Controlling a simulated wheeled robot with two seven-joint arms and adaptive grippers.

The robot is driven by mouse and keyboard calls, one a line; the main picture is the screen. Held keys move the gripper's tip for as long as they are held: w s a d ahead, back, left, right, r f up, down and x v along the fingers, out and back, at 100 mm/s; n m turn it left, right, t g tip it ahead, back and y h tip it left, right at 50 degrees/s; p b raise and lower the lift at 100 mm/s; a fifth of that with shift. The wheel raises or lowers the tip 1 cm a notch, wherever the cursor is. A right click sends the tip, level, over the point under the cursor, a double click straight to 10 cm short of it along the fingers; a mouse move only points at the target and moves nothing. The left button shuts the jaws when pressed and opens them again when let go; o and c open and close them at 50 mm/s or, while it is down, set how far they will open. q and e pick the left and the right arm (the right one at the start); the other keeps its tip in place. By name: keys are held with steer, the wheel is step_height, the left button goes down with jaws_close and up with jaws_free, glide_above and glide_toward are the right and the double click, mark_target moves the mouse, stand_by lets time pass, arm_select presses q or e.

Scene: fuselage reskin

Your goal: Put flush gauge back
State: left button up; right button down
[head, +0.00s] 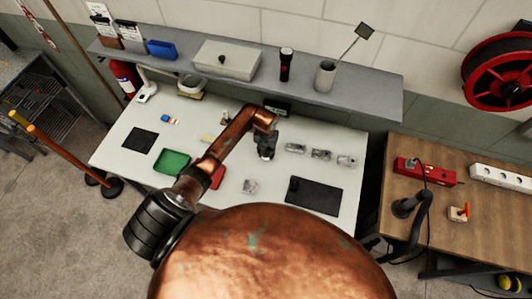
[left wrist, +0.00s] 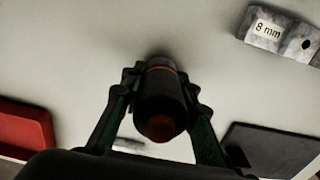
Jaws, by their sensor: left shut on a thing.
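My left gripper (head: 266,153) is over the middle of the white table (head: 225,128). In the left wrist view the left gripper (left wrist: 160,105) is shut on a dark cylinder with an orange ring and a reddish end, which I take to be the flush gauge (left wrist: 160,100). Bare table surface shows around it; I cannot tell whether it touches the table. In the head view the gauge is not clear, being small and dark at the gripper. My right gripper is not in view.
Metal blocks (head: 320,154) stand right of the gripper; one (left wrist: 265,28) is labelled "8 mm". A dark mat (head: 318,197) lies front right, a black pad (head: 139,139) left. Green (head: 172,162) and red (head: 217,180) trays lie left of the gripper. A grey shelf (head: 365,99) overhangs the back.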

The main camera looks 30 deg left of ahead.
mark_target(266, 152)
arm_select(q)
steer(key=shift+f, duration=0.2)
steer(key=o, duration=0.7)
steer(key=shift+f, duration=0.1)
steer(key=o, duration=0.4)
steer(key=shift+o, duration=0.2)
steer(key=shift+r, duration=0.3)
step_height(266, 152, up, 6)
steer(key=p, duration=0.5)
steer(key=shift+r, duration=0.25)
steer(key=shift+r+p, duration=0.35)
steer(key=shift+r, duration=0.05)
